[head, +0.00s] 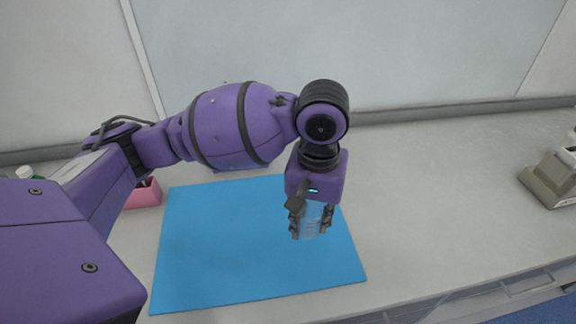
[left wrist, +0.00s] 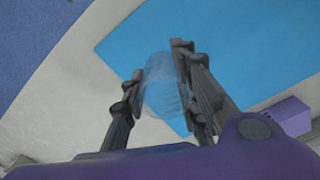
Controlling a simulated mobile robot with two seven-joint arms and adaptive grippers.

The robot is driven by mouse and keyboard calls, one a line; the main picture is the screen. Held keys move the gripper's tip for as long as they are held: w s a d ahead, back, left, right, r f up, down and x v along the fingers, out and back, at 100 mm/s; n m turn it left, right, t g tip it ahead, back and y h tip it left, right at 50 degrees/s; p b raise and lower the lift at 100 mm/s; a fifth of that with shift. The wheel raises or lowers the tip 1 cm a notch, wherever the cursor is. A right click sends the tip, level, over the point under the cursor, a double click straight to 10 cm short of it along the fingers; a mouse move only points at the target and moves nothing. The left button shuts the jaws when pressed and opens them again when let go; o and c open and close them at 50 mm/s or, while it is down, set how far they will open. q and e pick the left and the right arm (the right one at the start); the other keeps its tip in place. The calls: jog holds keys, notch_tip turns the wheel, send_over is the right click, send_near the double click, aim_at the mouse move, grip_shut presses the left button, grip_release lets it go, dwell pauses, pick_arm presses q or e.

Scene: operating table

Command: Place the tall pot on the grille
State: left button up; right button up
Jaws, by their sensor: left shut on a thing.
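My left gripper (head: 311,223) points down over the right part of the blue mat and is shut on a clear, see-through pot (head: 312,215). The pot looks upright between the fingers. In the left wrist view the pot (left wrist: 163,88) is blurred between the two dark fingers of the left gripper (left wrist: 158,85). I cannot tell whether its base touches the mat. I cannot make out a grille; my arm hides part of the table behind it. My right gripper is not in view.
The blue mat (head: 230,260) lies on the pale worktop (head: 430,190). A pink box (head: 146,194) with small things in it stands at the mat's left. A beige-grey device (head: 552,178) stands at the far right. The worktop between mat and device is clear.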

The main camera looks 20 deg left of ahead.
pick_arm(q)
jog(key=a+f, duration=0.4)
jog(key=a, duration=0.1)
jog(key=s+a+f, duration=0.1)
jog(key=a+f, duration=0.1)
jog(key=a, duration=0.1)
jog(key=shift+f+b, duration=0.2)
jog(key=shift+b, duration=0.1)
jog(key=shift+a+f, duration=0.15)
jog(key=shift+f, duration=0.05)
jog(key=shift+a+f, duration=0.3)
jog(key=shift+f, duration=0.1)
jog(key=f, duration=0.2)
jog(key=shift+a+f, duration=0.2)
jog(key=shift+f, duration=0.45)
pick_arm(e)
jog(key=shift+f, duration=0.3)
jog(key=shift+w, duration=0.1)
